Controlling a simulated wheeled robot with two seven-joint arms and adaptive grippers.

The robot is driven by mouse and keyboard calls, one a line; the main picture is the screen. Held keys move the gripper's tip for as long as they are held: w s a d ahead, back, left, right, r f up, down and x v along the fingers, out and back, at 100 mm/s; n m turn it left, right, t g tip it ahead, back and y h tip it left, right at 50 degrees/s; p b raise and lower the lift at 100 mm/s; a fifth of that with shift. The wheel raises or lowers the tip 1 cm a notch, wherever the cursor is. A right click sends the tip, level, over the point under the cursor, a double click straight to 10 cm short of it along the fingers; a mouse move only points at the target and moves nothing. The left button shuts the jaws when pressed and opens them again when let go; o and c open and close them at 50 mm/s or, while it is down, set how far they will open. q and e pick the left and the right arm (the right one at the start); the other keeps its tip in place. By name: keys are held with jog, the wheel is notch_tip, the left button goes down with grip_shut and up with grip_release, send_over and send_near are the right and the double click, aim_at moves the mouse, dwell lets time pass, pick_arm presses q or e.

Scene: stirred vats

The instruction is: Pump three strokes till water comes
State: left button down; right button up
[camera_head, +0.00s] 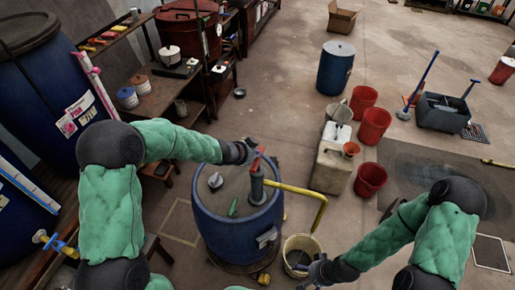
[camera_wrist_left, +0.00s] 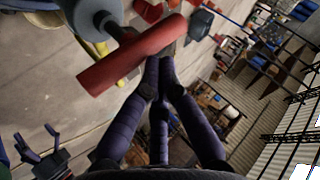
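The pump (camera_head: 257,186) is a grey upright cylinder on the lid of a blue drum (camera_head: 232,232). Its red handle (camera_head: 258,158) is at the top and looms large in the left wrist view (camera_wrist_left: 130,55). A yellow pipe (camera_head: 300,190) runs from the pump to the right and bends down over a pale bucket (camera_head: 302,255). No water shows at its end. My left gripper (camera_head: 245,151) is at the handle; its fingers (camera_wrist_left: 160,65) are drawn together with tips against or just behind the handle. My right gripper (camera_head: 316,272) is beside the bucket, its fingers apart and empty.
A grey funnel-like piece (camera_head: 215,181) and a green item (camera_head: 232,208) lie on the drum lid. A beige canister (camera_head: 331,168) and red buckets (camera_head: 374,126) stand right of the drum. A workbench (camera_head: 165,95) is behind left. Open floor lies beyond.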

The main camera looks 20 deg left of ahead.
aim_at(256, 159)
pick_arm(q)
jog(key=shift+s+f+b, duration=0.15)
jog(key=shift+f+b, duration=0.85)
jog(key=shift+f, duration=0.35)
dwell(0.8)
jog(key=shift+r+p, duration=3.6)
jog(key=shift+r, duration=0.05)
notch_tip(256, 159, up, 6)
jog(key=p, duration=0.6)
jog(key=shift+w, duration=0.2)
